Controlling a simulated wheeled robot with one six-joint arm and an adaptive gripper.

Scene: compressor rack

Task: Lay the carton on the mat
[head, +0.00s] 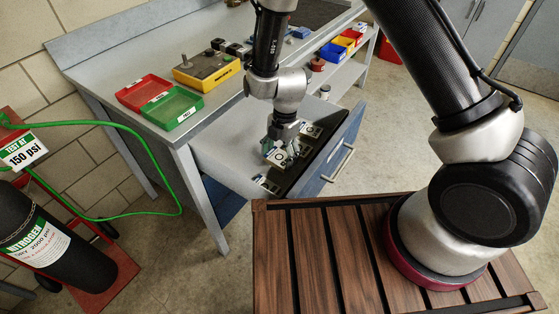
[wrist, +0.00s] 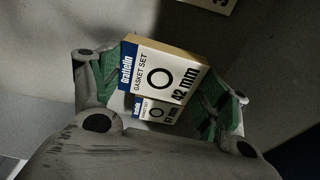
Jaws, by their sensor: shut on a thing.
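A small white, blue and tan carton (wrist: 162,75) reads "Gasket set 42 mm" in the wrist view. My gripper (wrist: 165,95) has its green-padded fingers on either side of it and is shut on it. In the head view my gripper (head: 277,146) reaches down into the open drawer, with the carton (head: 277,157) at its tips. A second, similar carton (wrist: 155,110) shows just beyond the held one in the wrist view. A dark mat (head: 312,12) lies on the far part of the bench top, partly cut off by the frame edge and my arm.
The open drawer (head: 222,158) holds other cartons (head: 311,131) along its front. Red (head: 143,92) and green (head: 171,108) trays and a yellow box (head: 207,70) stand on the bench. A nitrogen cylinder (head: 50,245) with a green hose is at left.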

